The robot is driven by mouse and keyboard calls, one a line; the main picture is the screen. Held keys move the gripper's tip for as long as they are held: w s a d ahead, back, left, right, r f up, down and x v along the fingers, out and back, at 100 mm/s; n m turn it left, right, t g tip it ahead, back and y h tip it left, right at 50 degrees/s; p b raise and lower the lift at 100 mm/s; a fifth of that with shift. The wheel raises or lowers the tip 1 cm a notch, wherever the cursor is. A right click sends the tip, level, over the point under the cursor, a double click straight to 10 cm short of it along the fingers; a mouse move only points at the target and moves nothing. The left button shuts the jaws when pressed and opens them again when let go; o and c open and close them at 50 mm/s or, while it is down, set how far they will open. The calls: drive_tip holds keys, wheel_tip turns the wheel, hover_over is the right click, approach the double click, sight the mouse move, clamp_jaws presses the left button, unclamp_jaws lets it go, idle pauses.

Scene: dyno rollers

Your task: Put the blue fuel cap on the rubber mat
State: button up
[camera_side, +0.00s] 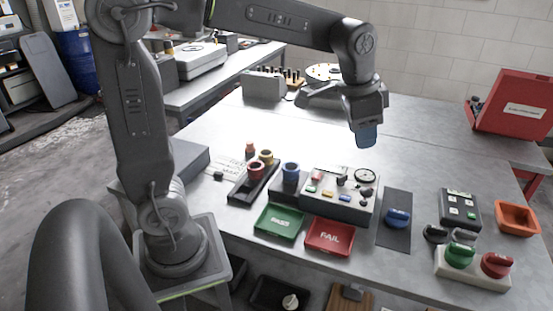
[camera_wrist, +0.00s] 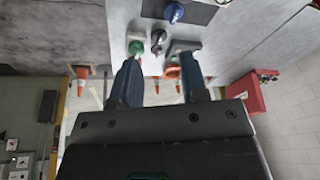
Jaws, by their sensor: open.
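The blue fuel cap (camera_side: 398,216) sits on the dark rubber mat (camera_side: 397,244), right of the control box. In the wrist view the blue cap (camera_wrist: 173,12) lies near the top edge, on the dark mat (camera_wrist: 202,14). My gripper (camera_side: 366,138) is raised well above the bench, up and to the left of the cap, and apart from it. In the wrist view its two blue fingers (camera_wrist: 160,60) are spread with nothing held between them.
Green (camera_side: 460,254) and red (camera_side: 496,264) caps stand on a pale block at the right, with dark and grey caps behind. A control box (camera_side: 338,196), green tray (camera_side: 279,222) and red FAIL tray (camera_side: 329,237) stand left of the mat. An orange tray (camera_side: 518,219) lies far right.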

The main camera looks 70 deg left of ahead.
drive_tip(key=s+f+n+t, duration=0.2)
drive_tip(key=s+n, duration=0.2)
drive_tip(key=s, duration=1.3)
drive_tip(key=shift+s+a+f+t, duration=0.15)
drive_tip(key=shift+s+f+t, duration=0.05)
drive_tip(key=shift+f+t, duration=0.1)
